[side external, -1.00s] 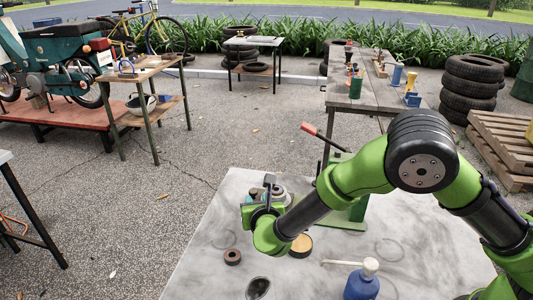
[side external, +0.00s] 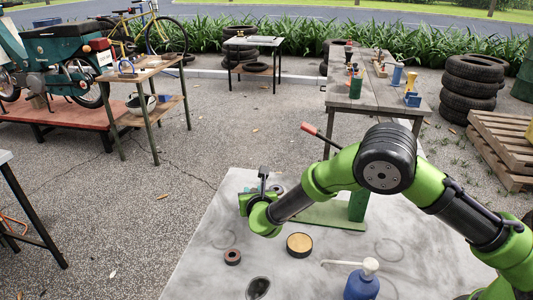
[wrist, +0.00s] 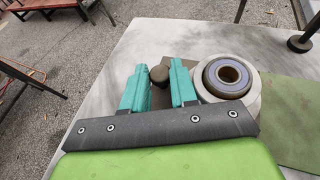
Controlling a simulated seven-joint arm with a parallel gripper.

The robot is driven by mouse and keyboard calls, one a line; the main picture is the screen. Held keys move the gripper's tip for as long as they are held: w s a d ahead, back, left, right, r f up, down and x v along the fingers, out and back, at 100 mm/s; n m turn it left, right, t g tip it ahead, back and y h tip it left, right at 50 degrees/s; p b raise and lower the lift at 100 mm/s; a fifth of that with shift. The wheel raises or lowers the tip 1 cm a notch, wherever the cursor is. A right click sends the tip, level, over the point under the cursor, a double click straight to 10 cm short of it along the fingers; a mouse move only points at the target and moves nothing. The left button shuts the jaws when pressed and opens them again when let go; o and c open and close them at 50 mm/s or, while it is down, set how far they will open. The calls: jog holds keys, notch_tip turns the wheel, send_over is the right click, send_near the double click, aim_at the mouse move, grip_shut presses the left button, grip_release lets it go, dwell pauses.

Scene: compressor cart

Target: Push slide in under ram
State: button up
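In the wrist view, a dark round knob (wrist: 159,74) stands between the two teal fingers of my gripper (wrist: 158,82). The fingers are close on both sides of it; whether they press on it I cannot tell. A grey-brown plate (wrist: 158,100), which looks like the slide, shows between the fingers. A round light-grey holder (wrist: 251,103) with a dark ring (wrist: 227,76) in it sits just right of the fingers. A green base plate (wrist: 295,125) lies farther right. In the side view, my gripper (side external: 258,203) is low over the table's far left part. The ram is not clearly visible.
On the pale table (side external: 210,265) are a brown ring (side external: 232,257), a round tin (side external: 299,244), a dark oval dish (side external: 258,288) and a blue pump bottle (side external: 362,284). A red-handled lever (side external: 311,129) rises behind my arm.

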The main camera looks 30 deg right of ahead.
grip_shut()
jog(key=s+d, duration=1)
jog(key=shift+s+d, duration=0.25)
jog(key=shift+s, duration=0.05)
jog(key=o, duration=0.5)
grip_release()
jog(key=shift+o, duration=0.2)
jog(key=v, duration=0.5)
jog(key=shift+w+a, duration=0.1)
notch_tip(320, 180, up, 7)
